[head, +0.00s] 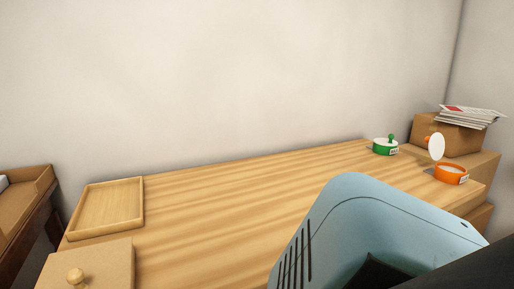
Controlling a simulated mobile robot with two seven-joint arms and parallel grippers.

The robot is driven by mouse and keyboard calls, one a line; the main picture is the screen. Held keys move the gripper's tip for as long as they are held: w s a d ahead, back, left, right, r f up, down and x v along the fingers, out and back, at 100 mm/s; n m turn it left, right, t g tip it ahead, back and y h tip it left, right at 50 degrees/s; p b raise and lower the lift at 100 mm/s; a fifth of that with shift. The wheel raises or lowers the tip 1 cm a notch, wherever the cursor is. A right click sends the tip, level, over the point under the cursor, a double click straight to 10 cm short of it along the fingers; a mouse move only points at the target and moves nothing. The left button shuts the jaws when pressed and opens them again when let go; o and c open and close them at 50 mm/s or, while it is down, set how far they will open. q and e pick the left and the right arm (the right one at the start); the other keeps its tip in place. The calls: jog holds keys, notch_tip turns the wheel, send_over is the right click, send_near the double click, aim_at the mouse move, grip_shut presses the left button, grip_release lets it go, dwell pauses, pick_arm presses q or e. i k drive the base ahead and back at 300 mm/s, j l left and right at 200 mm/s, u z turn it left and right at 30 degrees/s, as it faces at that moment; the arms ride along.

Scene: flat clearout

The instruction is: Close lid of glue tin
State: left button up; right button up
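An orange tin (451,175) stands near the right end of the wooden table. Its round lid (437,147) stands up open at the tin's back left, with its pale inner face showing and an orange knob behind. A green tin (385,147) with a green knob on top stands further back to its left; its lid appears shut. Both tins have small white labels, too small to read, so I cannot tell which one is the glue tin. Neither of my grippers is in view.
A large light blue slotted shape (345,205) fills the lower right foreground, with dark parts beside it. The wooden table (230,205) is clear in the middle. A shallow tray (141,205) and knobbed box (92,260) are left. A cardboard box (455,140) with papers (470,116) stands behind the tins.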

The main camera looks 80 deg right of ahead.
aim_at(436, 146)
jog(key=z, duration=0.95)
jog(key=i+z, duration=0.1)
jog(key=z, duration=0.9)
jog(key=i+z, duration=0.1)
jog(key=z, duration=1.35)
jog(key=j+z, duration=0.1)
jog(key=z, duration=0.4)
jog(key=u, duration=0.4)
jog(key=i+l+u, duration=0.1)
jog(key=u, duration=0.3)
jog(key=l+u, duration=0.2)
jog(key=u, duration=0.2)
jog(key=i+l+u, duration=0.1)
jog(key=l+u, duration=0.45)
jog(key=l, duration=0.3)
jog(key=l+u, duration=0.1)
jog(key=l, duration=0.95)
